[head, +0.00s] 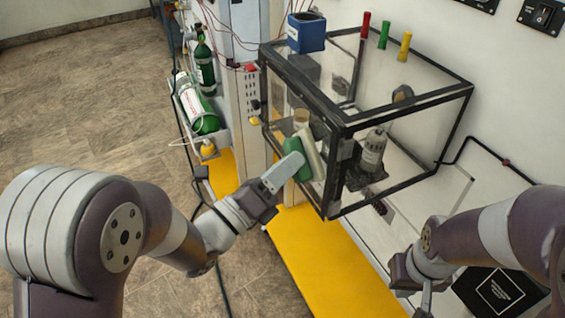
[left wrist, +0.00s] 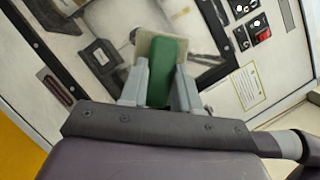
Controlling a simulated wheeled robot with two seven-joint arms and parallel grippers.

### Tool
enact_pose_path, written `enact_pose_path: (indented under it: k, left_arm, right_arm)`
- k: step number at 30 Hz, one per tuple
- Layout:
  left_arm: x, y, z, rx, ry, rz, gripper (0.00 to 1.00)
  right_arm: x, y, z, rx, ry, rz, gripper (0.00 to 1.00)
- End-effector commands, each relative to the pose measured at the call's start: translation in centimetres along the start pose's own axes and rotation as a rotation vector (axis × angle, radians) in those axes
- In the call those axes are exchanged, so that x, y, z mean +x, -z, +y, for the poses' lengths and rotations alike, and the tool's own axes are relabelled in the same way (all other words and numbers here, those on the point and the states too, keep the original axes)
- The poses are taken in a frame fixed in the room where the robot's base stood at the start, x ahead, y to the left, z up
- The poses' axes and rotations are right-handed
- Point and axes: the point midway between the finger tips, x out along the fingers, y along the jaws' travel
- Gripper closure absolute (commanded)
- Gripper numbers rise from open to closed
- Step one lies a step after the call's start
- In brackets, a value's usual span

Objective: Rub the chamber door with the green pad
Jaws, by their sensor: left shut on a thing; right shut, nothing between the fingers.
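The chamber is a clear box with a black frame (head: 341,128); its door is the clear front face on the left, facing my left arm. My left gripper (head: 287,172) is shut on the green pad (head: 298,158), which has a pale layer on its far side. The pad is at the door, beside the frame's front corner post; I cannot tell whether it touches. In the left wrist view the green pad (left wrist: 162,72) sits between the two fingers. My right gripper (head: 424,295) is low at the right, shut and empty, its tips cut off by the lower edge.
A blue box (head: 306,32) stands on the chamber's top, with red, green and yellow pegs (head: 384,35) behind. Inside stands a grey bottle (head: 373,150). Green cylinders (head: 197,110) are at the left.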

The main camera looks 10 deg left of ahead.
Motion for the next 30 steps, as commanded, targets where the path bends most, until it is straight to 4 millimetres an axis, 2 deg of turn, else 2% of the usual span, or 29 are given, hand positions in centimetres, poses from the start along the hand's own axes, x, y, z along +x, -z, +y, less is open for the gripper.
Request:
enact_pose_path:
  k: [7,14,21,30]
  left_arm:
    - [0.8,-1.5,2.0,0.004,0.001,-0.003,0.93]
    - [1.3,-2.4,2.7,0.0,-0.001,-0.001,0.93]
    - [1.8,-4.1,4.6,0.003,0.001,-0.002,0.93]
    - [2.2,-5.3,5.8,0.002,0.0,-0.001,0.93]
  right_arm:
    - [2.1,-0.3,0.0,0.0,0.0,0.0,1.0]
    - [2.7,-0.3,0.0,0.0,0.0,0.0,1.0]
    - [4.8,-0.6,0.0,0.0,0.0,0.0,1.0]
    - [6.0,-0.7,0.0,0.0,0.0,0.0,1.0]
